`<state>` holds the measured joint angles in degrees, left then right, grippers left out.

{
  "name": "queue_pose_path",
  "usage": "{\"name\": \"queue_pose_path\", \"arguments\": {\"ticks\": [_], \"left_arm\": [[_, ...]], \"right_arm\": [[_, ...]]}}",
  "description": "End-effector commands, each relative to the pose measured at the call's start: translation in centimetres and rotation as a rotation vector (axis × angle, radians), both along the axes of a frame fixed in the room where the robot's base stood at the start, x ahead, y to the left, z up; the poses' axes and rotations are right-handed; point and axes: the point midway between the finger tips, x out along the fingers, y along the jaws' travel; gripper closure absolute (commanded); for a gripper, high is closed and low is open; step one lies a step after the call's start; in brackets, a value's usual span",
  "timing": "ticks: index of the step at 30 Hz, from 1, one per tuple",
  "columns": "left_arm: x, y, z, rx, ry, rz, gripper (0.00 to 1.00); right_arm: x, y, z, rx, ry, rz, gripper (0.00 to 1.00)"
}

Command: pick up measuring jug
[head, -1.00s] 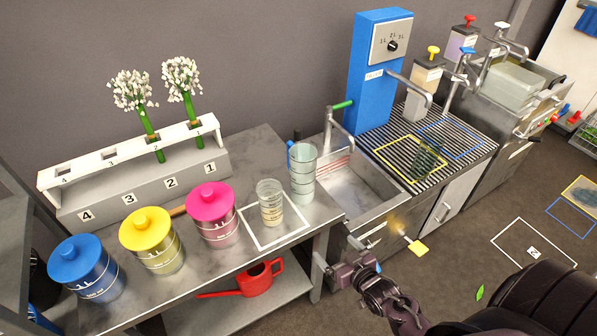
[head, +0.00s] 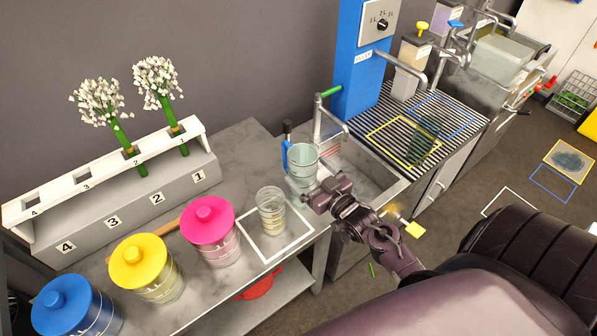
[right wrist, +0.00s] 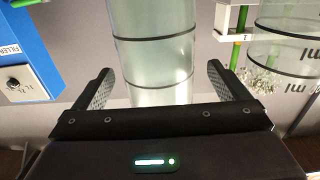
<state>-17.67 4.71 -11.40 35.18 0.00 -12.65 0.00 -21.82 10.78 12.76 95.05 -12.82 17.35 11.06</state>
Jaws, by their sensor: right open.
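The measuring jug (head: 303,158) is a clear, tall vessel with a blue handle at its left side, standing at the right end of the grey bench (head: 235,160). My right gripper (head: 324,189) is at its near side and hides its lower part in the head view. In the right wrist view, the jug's clear wall with dark rings (right wrist: 155,50) shows between the two open fingers (right wrist: 158,88). I cannot tell whether the fingers touch it. My left gripper is not in view.
A clear beaker (head: 271,212) stands inside a white square left of the jug; it also shows in the wrist view (right wrist: 285,45). Pink (head: 208,220), yellow (head: 140,262) and blue (head: 65,305) lidded jars line the bench front. A sink (head: 362,175) lies right of the jug.

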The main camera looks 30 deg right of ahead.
Motion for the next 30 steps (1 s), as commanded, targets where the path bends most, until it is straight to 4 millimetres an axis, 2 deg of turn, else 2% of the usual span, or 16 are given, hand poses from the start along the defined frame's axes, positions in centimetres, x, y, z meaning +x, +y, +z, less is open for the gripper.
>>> {"name": "queue_pose_path", "arguments": {"ticks": [4, 9, 14, 18, 30], "left_arm": [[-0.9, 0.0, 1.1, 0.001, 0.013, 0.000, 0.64], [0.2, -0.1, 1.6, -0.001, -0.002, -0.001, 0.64], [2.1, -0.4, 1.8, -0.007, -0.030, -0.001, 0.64], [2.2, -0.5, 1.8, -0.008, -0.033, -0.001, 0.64], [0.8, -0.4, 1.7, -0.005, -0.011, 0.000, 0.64]], "right_arm": [[2.2, -0.1, 0.4, -0.001, -0.002, 0.000, 0.05], [4.2, 0.1, 0.1, 0.000, -0.001, 0.000, 0.05], [4.7, 0.1, -0.1, 0.000, 0.001, 0.000, 0.05], [4.7, 0.1, -0.1, 0.000, 0.001, 0.000, 0.05], [4.7, 0.1, -0.1, 0.000, 0.000, 0.000, 0.56]]}}
